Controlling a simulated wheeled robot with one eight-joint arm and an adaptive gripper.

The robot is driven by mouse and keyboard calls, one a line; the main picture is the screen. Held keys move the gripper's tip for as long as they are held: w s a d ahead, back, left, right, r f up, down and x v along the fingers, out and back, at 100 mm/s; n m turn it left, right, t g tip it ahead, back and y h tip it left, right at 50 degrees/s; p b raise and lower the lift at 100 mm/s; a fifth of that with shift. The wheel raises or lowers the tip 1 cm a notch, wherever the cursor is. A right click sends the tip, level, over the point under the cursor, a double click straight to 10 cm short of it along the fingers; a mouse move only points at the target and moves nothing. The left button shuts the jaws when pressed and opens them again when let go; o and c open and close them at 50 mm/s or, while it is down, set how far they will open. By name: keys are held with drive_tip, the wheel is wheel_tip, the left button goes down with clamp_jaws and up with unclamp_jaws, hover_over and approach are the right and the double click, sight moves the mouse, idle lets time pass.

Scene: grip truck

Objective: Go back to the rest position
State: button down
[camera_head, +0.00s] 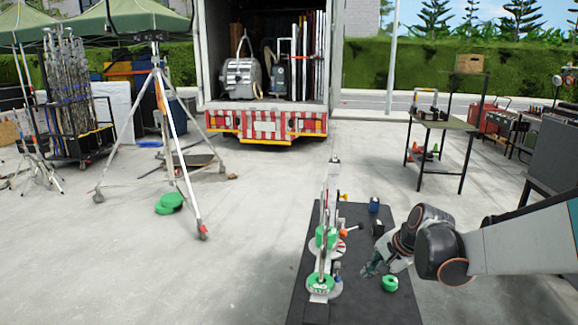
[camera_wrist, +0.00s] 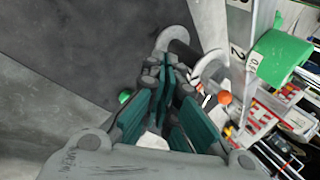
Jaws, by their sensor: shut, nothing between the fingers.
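My gripper (camera_head: 370,266) hangs over the black tabletop (camera_head: 362,215), to the right of a white upright rack with green rolls. Its fingers are shut and hold nothing. In the wrist view my gripper (camera_wrist: 168,85) shows as teal finger pads close together at the tips. My arm reaches in from the right of the head view.
The rack (camera_head: 325,220) holds green rolls. A loose green roll (camera_head: 390,283) and a blue item (camera_head: 374,204) lie on the tabletop. A white tripod (camera_head: 165,110) stands left. An open truck (camera_head: 266,110) and a small table (camera_head: 443,124) stand behind.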

drive_tip(key=s+a+r+n+h, duration=0.2)
drive_tip(key=s+r+n, duration=0.45)
drive_tip(key=s, duration=0.75)
drive_tip(key=s+r+n+t+h, duration=0.1)
drive_tip(key=s+n, duration=0.4)
drive_tip(key=s, duration=0.9)
drive_tip(key=shift+a+r+t, duration=0.2)
drive_tip(key=shift+t, duration=0.2)
